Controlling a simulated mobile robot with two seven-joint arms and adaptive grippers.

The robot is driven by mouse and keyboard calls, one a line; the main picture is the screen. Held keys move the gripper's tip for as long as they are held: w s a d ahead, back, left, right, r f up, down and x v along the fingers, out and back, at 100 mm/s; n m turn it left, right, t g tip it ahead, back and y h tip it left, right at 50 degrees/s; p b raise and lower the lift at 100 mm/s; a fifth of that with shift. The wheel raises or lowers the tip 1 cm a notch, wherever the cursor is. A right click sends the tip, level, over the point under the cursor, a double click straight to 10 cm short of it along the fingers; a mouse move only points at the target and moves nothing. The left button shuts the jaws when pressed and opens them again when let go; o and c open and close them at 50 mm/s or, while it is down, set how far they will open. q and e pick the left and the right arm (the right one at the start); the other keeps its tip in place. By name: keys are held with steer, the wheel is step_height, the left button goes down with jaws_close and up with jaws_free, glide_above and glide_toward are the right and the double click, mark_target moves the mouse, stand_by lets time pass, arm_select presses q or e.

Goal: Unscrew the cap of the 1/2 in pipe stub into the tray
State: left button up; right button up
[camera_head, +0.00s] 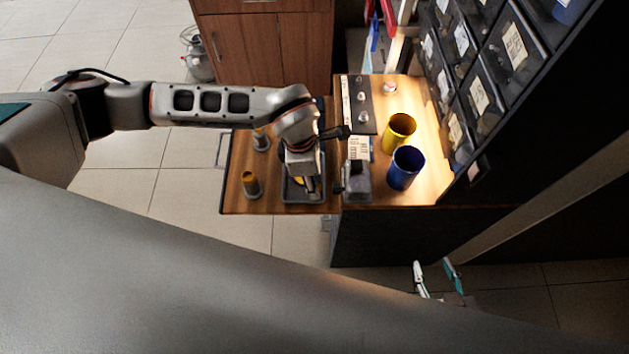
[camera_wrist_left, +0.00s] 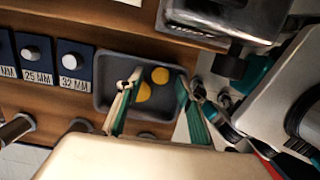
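Short pipe stubs stand at the left of the wooden bench: a near stub with a yellowish top (camera_head: 251,184) and a far one (camera_head: 261,140). I cannot read which is 1/2 in. The grey tray (camera_head: 288,196) lies beside them under my left gripper (camera_head: 307,186). My right gripper (camera_head: 433,263) is open and empty, low beyond the bench's front edge.
A yellow cup (camera_head: 399,132) and a blue cup (camera_head: 406,168) stand on the bench's right. A dark grey block-like device (camera_head: 356,182) sits right of the tray. A dark strip with knobs (camera_head: 359,106) lies behind. Labelled bins (camera_head: 482,98) rise along the right.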

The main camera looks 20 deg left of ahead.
arm_select(q)
step_height(320, 180, up, 11)
steer(key=a+p, duration=0.1)
steer(key=p, duration=0.1)
steer(key=shift+s+a, duration=0.2)
steer(key=shift+a, duration=0.05)
steer(key=shift+f, duration=0.1)
